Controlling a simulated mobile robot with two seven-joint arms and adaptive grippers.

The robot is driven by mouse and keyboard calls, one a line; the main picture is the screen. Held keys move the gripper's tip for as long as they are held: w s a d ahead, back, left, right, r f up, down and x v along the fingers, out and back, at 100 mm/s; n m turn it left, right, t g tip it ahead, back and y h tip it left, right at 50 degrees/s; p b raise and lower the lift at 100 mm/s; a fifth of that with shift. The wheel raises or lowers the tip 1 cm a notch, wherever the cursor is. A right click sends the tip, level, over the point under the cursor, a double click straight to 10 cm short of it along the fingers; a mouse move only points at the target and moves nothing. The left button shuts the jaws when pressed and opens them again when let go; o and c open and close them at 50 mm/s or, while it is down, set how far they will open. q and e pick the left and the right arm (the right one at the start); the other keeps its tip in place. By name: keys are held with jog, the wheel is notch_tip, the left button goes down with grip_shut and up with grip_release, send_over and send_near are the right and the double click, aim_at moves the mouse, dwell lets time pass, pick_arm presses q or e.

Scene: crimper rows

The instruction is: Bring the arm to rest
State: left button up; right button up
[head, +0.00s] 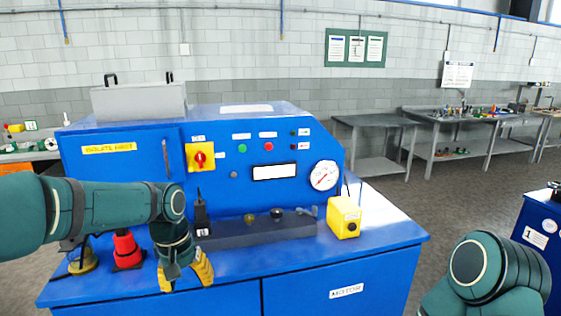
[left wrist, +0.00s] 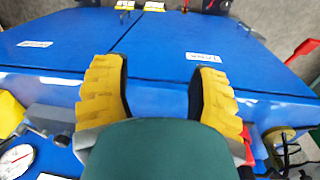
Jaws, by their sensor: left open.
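My left arm comes in from the left in the head view, with its teal links over the front of the blue crimper machine (head: 225,175). My left gripper (head: 187,276) points down over the front edge of the machine's blue bench. In the left wrist view its yellow fingers (left wrist: 158,80) are wide apart with nothing between them, and the blue cabinet doors (left wrist: 165,50) show beyond. Part of my right arm shows at the lower right of the head view. My right gripper is out of view.
A red-and-black part (head: 127,250) stands close left of my left gripper. A dark grey block (head: 255,230) lies behind it, and a yellow box (head: 343,217) stands farther right. Grey workbenches (head: 375,122) stand at the back right, with open floor before them.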

pick_arm(q)
jog(key=s+d+f+h, duration=0.1)
jog(key=s+d+f, duration=0.15)
jog(key=f, duration=0.65)
jog(key=s+d+f+h+b, duration=0.1)
jog(key=s+d+f, duration=0.15)
jog(key=f, duration=0.55)
jog(key=s+d+f, duration=0.2)
jog(key=d+f, duration=0.1)
jog(key=f, duration=0.6)
jog(key=s+d+f+t+b, duration=0.1)
jog(key=s+f, duration=0.7)
jog(key=s, duration=0.2)
jog(key=shift+d+f+t+h, duration=0.15)
jog(key=shift+t+h, duration=0.25)
